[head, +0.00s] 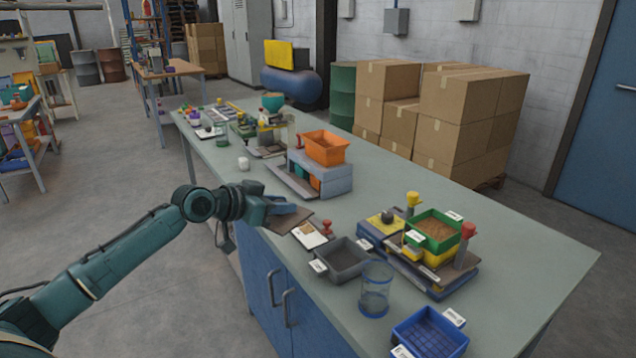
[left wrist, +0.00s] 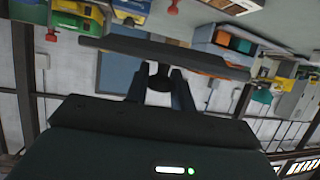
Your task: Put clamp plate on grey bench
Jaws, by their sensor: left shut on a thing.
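The clamp plate (head: 291,221) is a flat, dark brown plate. My left gripper (head: 284,207) is shut on it at the front edge of the grey bench (head: 530,255). In the left wrist view the plate (left wrist: 175,57) shows edge-on as a dark bar across the fingers of the left gripper (left wrist: 160,85). I cannot tell whether the plate touches the bench top or is held just above it. My right gripper is not in view.
A white card with a red-knobbed stamp (head: 326,229), a grey tray (head: 346,260) and a clear cup (head: 375,290) stand right of the plate. Behind it is a stand with an orange bin (head: 325,147). Bare bench top lies at the right end.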

